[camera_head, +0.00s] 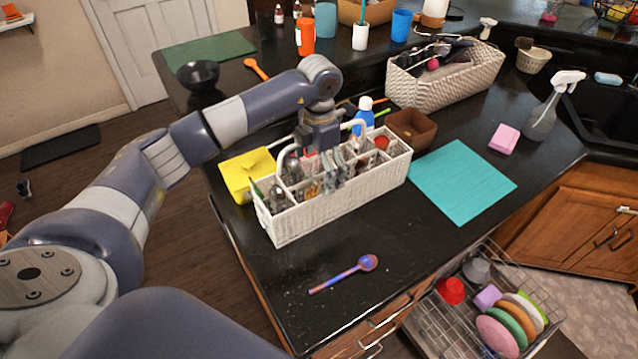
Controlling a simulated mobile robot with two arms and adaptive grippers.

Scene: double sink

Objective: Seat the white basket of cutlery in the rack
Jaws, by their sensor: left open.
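A long white basket (338,205) with compartments stands upright on the black counter. It holds several small upright items, some clear or metallic; I cannot tell clearly which are cutlery. My left gripper (335,172) points down over the middle of the basket, its open fingers low among the contents. Whether the fingers touch anything is hard to tell. The wire rack (440,323) is pulled out below the counter at the lower right. Plates, a red cup and other dishes stand in it. My right gripper is not in view.
A purple-blue spoon (343,274) lies in front of the basket. A brown bowl (413,128) and blue bottle (364,117) stand close behind. The counter's front edge separates basket and rack.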

